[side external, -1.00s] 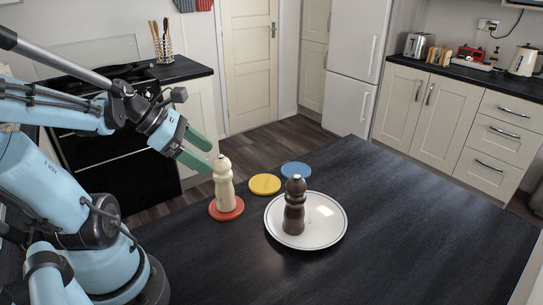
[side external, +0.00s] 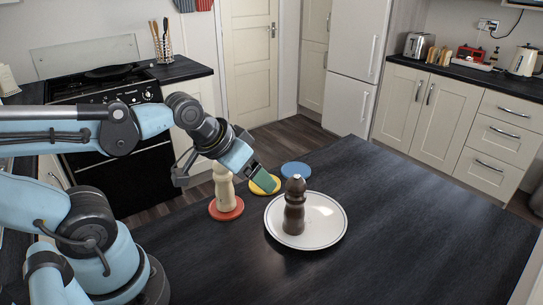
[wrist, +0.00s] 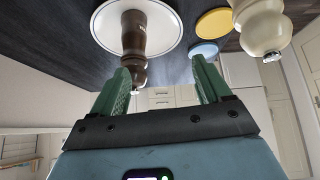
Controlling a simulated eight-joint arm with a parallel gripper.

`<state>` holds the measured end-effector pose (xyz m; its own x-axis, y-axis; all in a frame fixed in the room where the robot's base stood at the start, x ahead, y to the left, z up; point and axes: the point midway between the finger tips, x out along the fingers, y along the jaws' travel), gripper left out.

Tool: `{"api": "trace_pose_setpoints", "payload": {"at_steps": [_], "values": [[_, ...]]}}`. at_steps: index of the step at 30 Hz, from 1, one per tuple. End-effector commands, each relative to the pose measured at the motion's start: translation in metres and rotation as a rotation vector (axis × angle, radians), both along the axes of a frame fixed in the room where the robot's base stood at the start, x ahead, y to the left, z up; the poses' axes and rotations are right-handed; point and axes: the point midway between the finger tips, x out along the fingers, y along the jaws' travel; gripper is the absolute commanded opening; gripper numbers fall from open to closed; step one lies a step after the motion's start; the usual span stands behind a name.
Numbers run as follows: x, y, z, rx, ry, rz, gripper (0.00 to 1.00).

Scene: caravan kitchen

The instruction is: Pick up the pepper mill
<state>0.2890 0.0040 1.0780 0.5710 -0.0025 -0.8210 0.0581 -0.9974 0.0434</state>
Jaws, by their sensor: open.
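A dark brown pepper mill (side external: 294,207) stands upright on a white plate (side external: 331,227) on the dark table. A cream mill (side external: 224,190) stands upright on a red coaster (side external: 227,211) to its left. My gripper (side external: 268,186) is open and empty, up and to the left of the brown mill, close to it but apart. The cream mill (wrist: 263,30) is off to the right there.
A yellow coaster (side external: 265,184) and a blue coaster (side external: 296,170) lie flat behind the mills. The right part of the table (side external: 420,230) is clear. A counter with a toaster (side external: 419,45) and kettle (side external: 523,60) stands at the far right.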

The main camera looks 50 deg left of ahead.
Motion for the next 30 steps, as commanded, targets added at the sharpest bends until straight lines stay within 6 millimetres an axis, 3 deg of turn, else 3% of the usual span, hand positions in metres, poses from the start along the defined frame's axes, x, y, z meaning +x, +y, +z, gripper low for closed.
{"api": "trace_pose_setpoints", "payload": {"at_steps": [4, 23, 26, 30], "values": [[0.0011, -0.0042, 0.0015, 0.048, -0.015, -0.064, 0.77], [0.0009, -0.0035, 0.0012, 0.044, -0.013, -0.057, 0.81], [0.0016, -0.0038, 0.0005, 0.011, 0.001, -0.032, 0.81], [0.0056, -0.0087, -0.0030, -0.165, 0.079, 0.093, 0.81]]}}
